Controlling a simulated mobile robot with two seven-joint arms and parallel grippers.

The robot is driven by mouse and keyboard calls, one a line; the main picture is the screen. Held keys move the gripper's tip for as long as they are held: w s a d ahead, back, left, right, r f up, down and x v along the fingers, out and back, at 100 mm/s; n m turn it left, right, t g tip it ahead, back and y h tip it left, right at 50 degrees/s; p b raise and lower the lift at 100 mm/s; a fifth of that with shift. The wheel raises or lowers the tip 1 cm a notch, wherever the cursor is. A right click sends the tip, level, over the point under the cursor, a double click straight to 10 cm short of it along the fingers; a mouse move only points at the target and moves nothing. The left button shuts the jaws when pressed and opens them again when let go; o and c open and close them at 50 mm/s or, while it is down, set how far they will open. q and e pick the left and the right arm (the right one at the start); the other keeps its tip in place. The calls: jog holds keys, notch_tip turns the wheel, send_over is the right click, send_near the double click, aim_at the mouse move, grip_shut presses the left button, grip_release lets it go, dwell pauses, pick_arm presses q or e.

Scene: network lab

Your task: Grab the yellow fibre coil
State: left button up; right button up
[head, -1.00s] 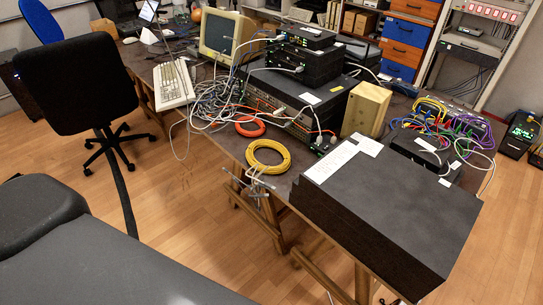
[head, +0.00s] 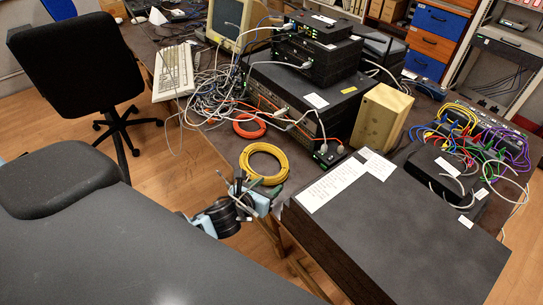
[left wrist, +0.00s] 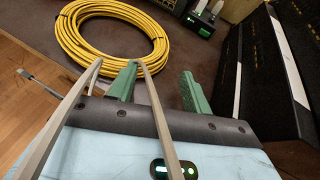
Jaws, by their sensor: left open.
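The yellow fibre coil (head: 284,165) lies flat near the front edge of the dark table. My left gripper (head: 257,187) is at the table's front edge, just in front of the coil, open and empty. In the left wrist view, the yellow coil (left wrist: 70,50) lies ahead and to the left of the open gripper (left wrist: 157,80), whose green fingertips are apart with nothing between them. I cannot tell whether a finger touches the coil. My right gripper is not in view.
An orange coil (head: 237,128) lies behind the yellow one, beside tangled grey cables (head: 205,95). Stacked network devices (head: 300,90) stand behind. A large black box (head: 400,225) with white labels is close on the right. A beige box (head: 382,116) stands farther back.

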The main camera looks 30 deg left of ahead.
aim_at(281, 173)
pick_arm(q)
jog(key=shift+w+a+r+m, duration=0.1)
jog(key=shift+w+r+m, duration=0.1)
jog(key=shift+w+m, duration=0.2)
jog(key=shift+r, duration=0.15)
jog(key=shift+w, duration=0.3)
jog(key=shift+w+f, duration=0.35)
jog(key=shift+w, duration=0.05)
jog(key=shift+w+f, duration=0.2)
jog(key=shift+w, duration=0.3)
jog(key=b+x, duration=0.1)
jog(key=x, duration=0.3)
jog(key=shift+w+f, duration=0.15)
jog(key=shift+w, duration=0.35)
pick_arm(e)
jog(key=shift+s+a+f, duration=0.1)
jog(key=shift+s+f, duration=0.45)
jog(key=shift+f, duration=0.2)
